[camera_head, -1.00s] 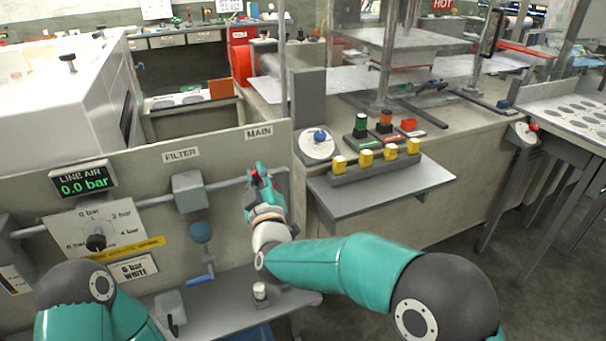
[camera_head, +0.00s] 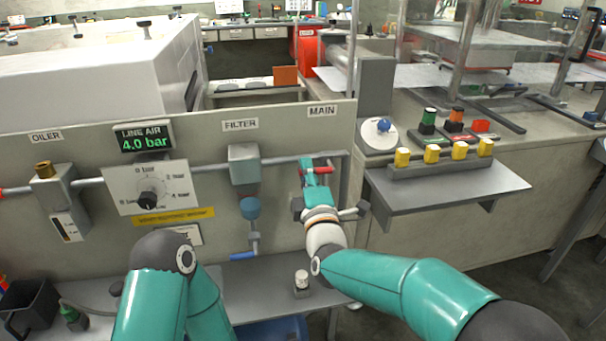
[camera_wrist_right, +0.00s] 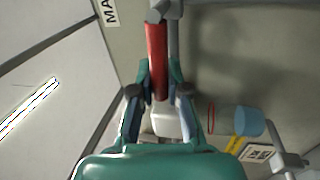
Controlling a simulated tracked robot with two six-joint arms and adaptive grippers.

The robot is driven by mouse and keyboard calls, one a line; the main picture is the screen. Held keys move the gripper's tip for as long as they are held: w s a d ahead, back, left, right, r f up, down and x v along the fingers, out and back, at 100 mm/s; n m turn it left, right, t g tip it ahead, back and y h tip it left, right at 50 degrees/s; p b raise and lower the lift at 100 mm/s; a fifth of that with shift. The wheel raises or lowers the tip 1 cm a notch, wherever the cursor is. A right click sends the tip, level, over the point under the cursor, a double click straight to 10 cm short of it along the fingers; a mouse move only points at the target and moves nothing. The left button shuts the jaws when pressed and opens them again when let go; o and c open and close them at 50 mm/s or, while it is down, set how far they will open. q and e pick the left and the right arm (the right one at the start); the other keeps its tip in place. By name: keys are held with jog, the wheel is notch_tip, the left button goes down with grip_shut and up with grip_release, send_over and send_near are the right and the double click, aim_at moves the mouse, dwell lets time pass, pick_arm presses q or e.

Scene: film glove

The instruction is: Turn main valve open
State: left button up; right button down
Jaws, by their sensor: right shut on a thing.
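The main valve's red lever handle (camera_head: 324,169) shows under the MAIN sign (camera_head: 322,111) on the panel. It lies nearly level, close along the grey pipe. My right gripper (camera_head: 312,170) is at the lever, its fingers shut on it. In the right wrist view the red handle (camera_wrist_right: 156,55) runs between the two fingers of the right gripper (camera_wrist_right: 158,88). The valve body is partly hidden by the gripper. The line air display (camera_head: 143,137) reads 4.0 bar. My left arm shows at the lower left, but its gripper is out of view.
A filter (camera_head: 244,164) with a blue bowl hangs on the pipe left of the valve. A regulator dial plate (camera_head: 175,180) and an oiler (camera_head: 55,185) are further left. A small white-topped object (camera_head: 301,279) stands on the shelf below. A grey side shelf (camera_head: 470,185) juts out at right.

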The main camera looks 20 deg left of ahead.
jog(key=shift+s+a+f+n, duration=0.2)
jog(key=shift+a+f+n, duration=0.05)
jog(key=shift+f+n, duration=0.35)
jog(key=c, duration=1.2)
grip_release()
jog(key=shift+s+r, duration=0.1)
jog(key=shift+s, duration=0.05)
jog(key=shift+o, duration=0.3)
jog(key=shift+d, duration=0.15)
jog(key=shift+r, duration=0.1)
jog(key=shift+d, duration=0.1)
jog(key=v, duration=1.1)
jog(key=shift+s+d, duration=0.2)
jog(key=shift+s, duration=0.05)
